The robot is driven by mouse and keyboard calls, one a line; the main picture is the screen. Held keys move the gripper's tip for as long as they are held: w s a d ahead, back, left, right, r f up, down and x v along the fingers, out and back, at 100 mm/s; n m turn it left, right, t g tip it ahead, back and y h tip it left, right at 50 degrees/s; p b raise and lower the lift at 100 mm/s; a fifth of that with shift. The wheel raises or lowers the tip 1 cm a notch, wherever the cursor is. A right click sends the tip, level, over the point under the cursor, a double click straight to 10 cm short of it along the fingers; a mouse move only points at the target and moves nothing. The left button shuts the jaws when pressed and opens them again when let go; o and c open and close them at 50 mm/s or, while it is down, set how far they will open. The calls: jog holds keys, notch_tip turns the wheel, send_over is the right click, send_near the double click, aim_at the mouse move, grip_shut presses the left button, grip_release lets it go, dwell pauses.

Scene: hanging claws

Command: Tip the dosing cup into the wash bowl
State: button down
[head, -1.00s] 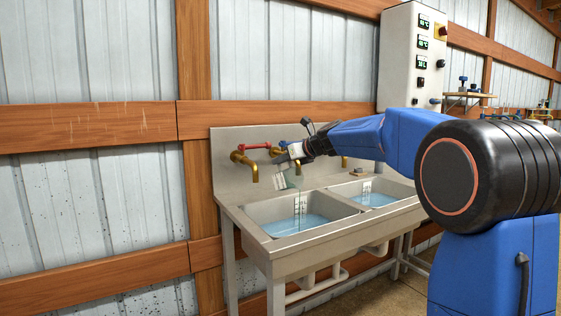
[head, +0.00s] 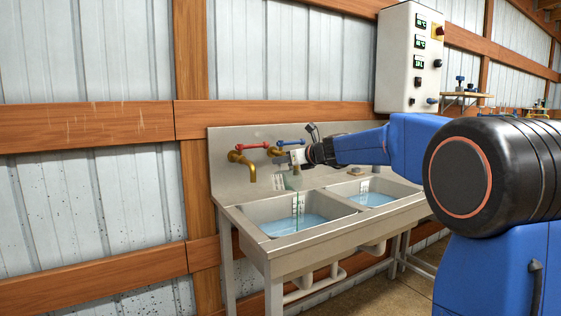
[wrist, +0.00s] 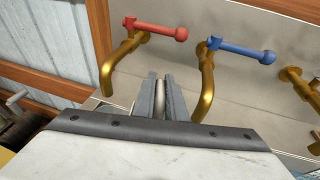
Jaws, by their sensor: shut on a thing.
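I cannot tell the cup's tilt or contents clearly.
Brass taps with a red handle (wrist: 157,30) and a blue handle (wrist: 241,50) stand close around my gripper. A second water-filled basin (head: 402,187) lies to the right. A grey control box (head: 397,60) hangs on the wall above.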

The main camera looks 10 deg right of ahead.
jog(key=shift+s, duration=0.15)
jog(key=shift+s+d+t+y, duration=0.25)
jog(key=shift+s+t+y, duration=0.1)
jog(key=shift+t, duration=0.15)
dwell(0.5)
jog(key=shift+s+d+f+t+y, duration=0.15)
jog(key=shift+s+d+t+y, duration=0.15)
jog(key=shift+s+t, duration=0.2)
jog(key=shift+w, duration=0.1)
jog(key=shift+w+a+r+g+h, duration=0.1)
jog(key=shift+w+a+g+h, duration=0.25)
jog(key=shift+w+g, duration=0.15)
jog(key=shift+w+a+r+g+h, duration=0.1)
jog(key=shift+w+a+g+h, duration=0.15)
jog(key=shift+w+g, duration=0.2)
